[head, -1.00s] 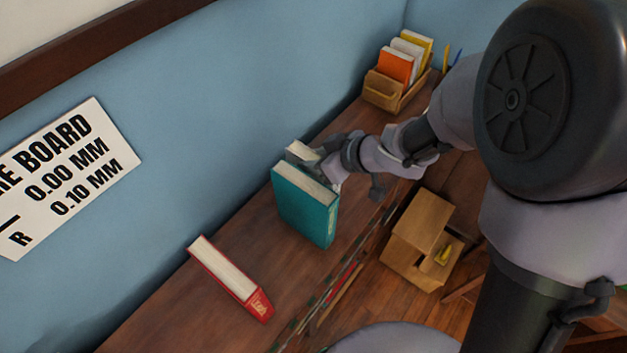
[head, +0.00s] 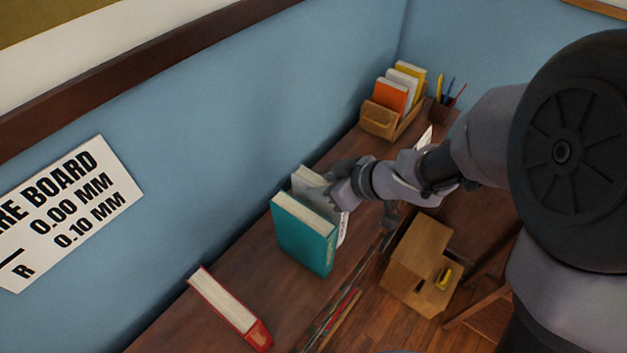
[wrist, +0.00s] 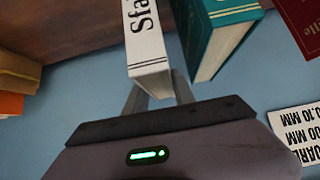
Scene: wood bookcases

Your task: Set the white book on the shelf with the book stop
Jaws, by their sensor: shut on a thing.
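The white book (head: 342,229) stands upright on the wooden top, mostly hidden behind a teal book (head: 303,236) in the head view. In the wrist view the white book (wrist: 146,40) shows its spine with black lettering, between the two fingers. My gripper (head: 328,186) is shut on it from above; it also shows in the wrist view (wrist: 156,88). The teal book (wrist: 219,30) is close beside it, with a narrow gap at the gripper end. I cannot make out a book stop.
A red book (head: 230,308) stands apart at the front left of the wooden top (head: 180,322). A wooden holder (head: 378,122) with orange, white and yellow books is at the back, near a pen cup (head: 439,112). A small wooden box unit (head: 420,255) sits lower right.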

